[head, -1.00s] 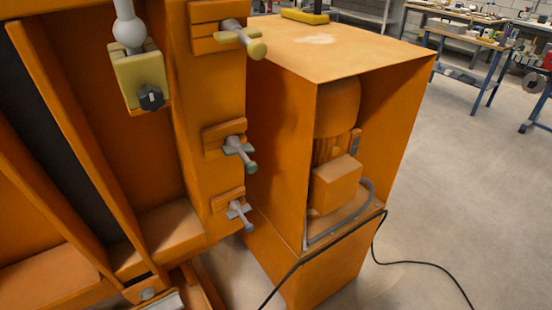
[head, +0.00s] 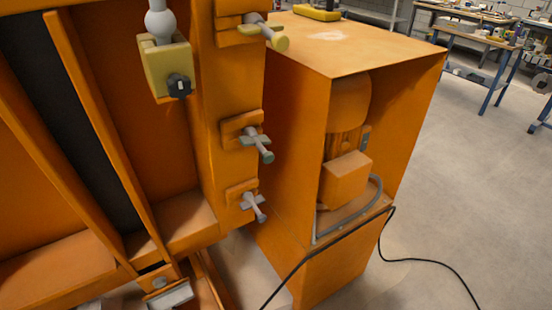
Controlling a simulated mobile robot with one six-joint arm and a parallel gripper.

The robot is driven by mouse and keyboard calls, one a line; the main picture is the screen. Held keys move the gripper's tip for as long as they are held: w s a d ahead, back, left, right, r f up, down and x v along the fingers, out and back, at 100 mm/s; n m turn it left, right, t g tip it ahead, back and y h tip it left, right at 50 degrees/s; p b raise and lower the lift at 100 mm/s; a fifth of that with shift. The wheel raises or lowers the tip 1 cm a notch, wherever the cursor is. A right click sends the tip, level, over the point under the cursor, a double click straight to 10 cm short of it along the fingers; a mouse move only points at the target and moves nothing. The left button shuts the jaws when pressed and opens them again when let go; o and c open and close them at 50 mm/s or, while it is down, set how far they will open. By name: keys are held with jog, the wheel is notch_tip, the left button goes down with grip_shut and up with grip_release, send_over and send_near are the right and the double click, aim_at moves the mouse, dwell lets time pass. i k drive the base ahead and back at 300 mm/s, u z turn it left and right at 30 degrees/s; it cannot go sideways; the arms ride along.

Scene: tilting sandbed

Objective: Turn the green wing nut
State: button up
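The green wing nut (head: 253,134) is in the middle of a vertical row of three on the orange post, left of centre in the head view. It sits on a grey bolt whose rounded end points out to the lower right. A yellow wing nut (head: 258,27) is above it, near the top edge. A pale grey wing nut (head: 251,201) is below it. Each is against an orange clamp block on the post. My gripper is not in view, and nothing touches the green wing nut.
An orange cabinet (head: 352,48) with an open side and a motor (head: 346,180) inside stands just right of the post. A black cable (head: 335,241) runs across its front to the floor. A yellow block with a black knob (head: 179,85) is on the left. Open floor (head: 470,190) lies to the right.

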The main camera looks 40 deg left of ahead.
aim_at(247, 140)
jog(key=k, duration=1.8)
jog(key=z, duration=1.75)
jog(key=k, duration=0.1)
jog(key=u, duration=3.7)
jog(key=i, duration=0.5)
jog(key=z, duration=0.05)
